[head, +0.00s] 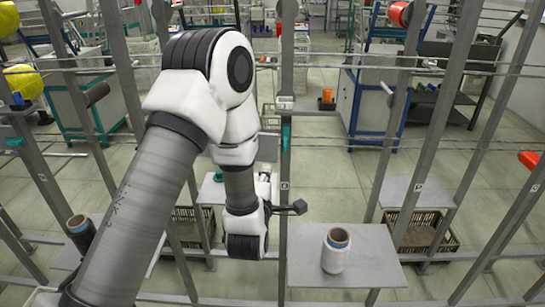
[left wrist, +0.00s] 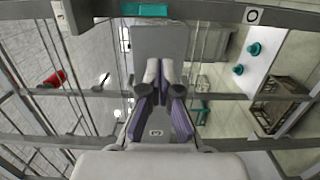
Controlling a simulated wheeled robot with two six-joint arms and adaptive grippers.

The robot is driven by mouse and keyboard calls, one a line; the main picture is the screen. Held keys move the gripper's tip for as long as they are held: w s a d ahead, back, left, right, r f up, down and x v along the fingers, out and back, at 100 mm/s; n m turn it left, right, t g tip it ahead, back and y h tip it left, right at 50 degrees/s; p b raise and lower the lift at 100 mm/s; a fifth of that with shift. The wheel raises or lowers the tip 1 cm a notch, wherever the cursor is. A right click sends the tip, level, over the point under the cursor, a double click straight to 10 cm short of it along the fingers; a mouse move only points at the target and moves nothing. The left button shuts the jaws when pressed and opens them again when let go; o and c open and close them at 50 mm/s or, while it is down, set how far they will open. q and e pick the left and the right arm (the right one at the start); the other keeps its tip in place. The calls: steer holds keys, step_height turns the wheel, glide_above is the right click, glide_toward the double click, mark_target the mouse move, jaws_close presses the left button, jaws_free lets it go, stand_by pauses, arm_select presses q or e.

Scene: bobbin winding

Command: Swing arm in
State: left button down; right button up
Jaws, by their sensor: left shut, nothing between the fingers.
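My left arm comes in from the left in the head view, and its wrist ends in front of the central grey post (head: 285,180). The fingers are not clear there; a small dark part (head: 297,208) sticks out to the right of the wrist. In the left wrist view my left gripper (left wrist: 161,72) is shut, with nothing between its fingers, in front of a grey panel (left wrist: 160,35). A teal part (head: 286,136) sits on the central post above the wrist. I cannot tell which part is the swing arm. My right gripper is not in view.
A dark bobbin (head: 80,232) stands at the left. Grey posts and thin horizontal rods cross the view. Crates (head: 428,232) sit low behind.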

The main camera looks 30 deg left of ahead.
mark_target(270, 149)
arm_select(q)
steer(key=p+x, duration=0.1)
steer(key=x, duration=0.1)
steer(key=p+x, duration=0.1)
steer(key=x, duration=0.2)
steer(key=p+x, duration=0.1)
steer(key=x, duration=0.1)
steer(key=shift+w+a+r, duration=0.1)
steer(key=shift+a+r, duration=0.15)
steer(key=shift+a, duration=0.15)
steer(key=shift+w+a+f, duration=0.1)
steer(key=shift+w+f, duration=0.05)
steer(key=shift+w, duration=0.15)
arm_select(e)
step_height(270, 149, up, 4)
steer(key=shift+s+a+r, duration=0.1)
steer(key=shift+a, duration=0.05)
arm_select(q)
steer(key=shift+s, duration=0.1)
